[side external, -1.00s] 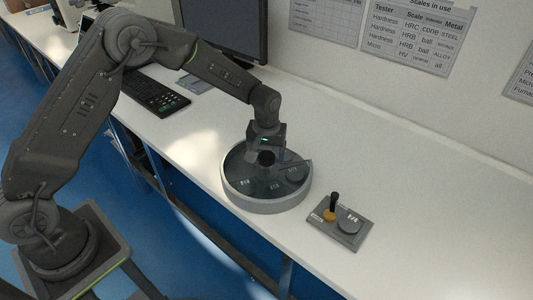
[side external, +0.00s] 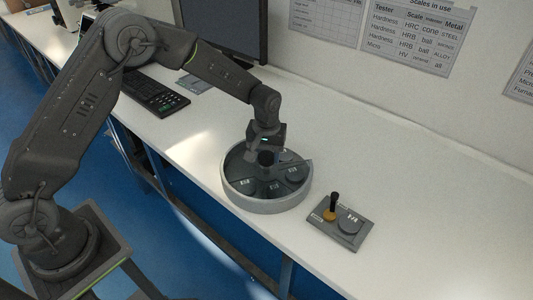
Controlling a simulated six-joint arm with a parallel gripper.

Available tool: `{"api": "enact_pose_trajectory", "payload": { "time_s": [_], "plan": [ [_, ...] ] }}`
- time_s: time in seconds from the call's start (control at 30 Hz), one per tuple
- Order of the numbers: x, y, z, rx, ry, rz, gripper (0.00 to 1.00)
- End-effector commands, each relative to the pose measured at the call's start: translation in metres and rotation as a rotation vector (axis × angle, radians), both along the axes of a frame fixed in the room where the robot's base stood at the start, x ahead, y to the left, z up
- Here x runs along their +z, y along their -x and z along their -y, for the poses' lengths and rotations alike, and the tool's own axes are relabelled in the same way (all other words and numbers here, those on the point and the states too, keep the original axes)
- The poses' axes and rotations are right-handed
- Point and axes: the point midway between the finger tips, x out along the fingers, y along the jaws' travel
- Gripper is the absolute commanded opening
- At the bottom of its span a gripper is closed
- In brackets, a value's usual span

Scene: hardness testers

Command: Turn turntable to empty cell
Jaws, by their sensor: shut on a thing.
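The turntable (side external: 267,203) is a round grey tray with a raised rim on the white table. My gripper (side external: 265,150) is over the centre, pointing down, and is shut on the knob. The far cells are partly hidden by my gripper, so I cannot tell which cell is empty.
A keyboard (side external: 155,96) and monitor (side external: 225,25) are at the back left. The table right of the plate is clear.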

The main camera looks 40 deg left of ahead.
Motion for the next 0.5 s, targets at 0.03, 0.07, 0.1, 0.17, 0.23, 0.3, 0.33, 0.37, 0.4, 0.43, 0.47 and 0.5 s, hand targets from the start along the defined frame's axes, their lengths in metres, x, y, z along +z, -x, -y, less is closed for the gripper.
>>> {"api": "enact_pose_trajectory", "payload": {
  "time_s": [0.03, 0.07, 0.1, 0.17, 0.23, 0.3, 0.33, 0.37, 0.4, 0.43, 0.47, 0.5],
  "plan": [
    [0.0005, -0.0002, 0.0, -0.007, 0.0, 0.0, 0.07],
    [0.0005, -0.0002, 0.0, -0.013, 0.0, 0.0, 0.07],
    [0.0005, -0.0002, 0.0, -0.023, 0.0, 0.0, 0.07],
    [0.0006, -0.0002, 0.0, -0.04, 0.0, 0.001, 0.07],
    [0.0006, -0.0002, 0.0, -0.065, 0.0, 0.001, 0.07],
    [0.0006, -0.0002, 0.0, -0.093, 0.0, 0.001, 0.07],
    [0.0006, -0.0002, 0.0, -0.106, 0.0, 0.001, 0.07],
    [0.0006, -0.0002, 0.0, -0.12, 0.0, 0.001, 0.07],
    [0.0006, -0.0002, 0.0, -0.139, 0.0, 0.001, 0.07],
    [0.0007, -0.0002, 0.0, -0.155, 0.0, 0.001, 0.07],
    [0.0007, -0.0002, 0.0, -0.169, 0.0, 0.001, 0.07],
    [0.0007, -0.0003, -0.0001, -0.19, 0.0, 0.001, 0.07]
  ]
}}
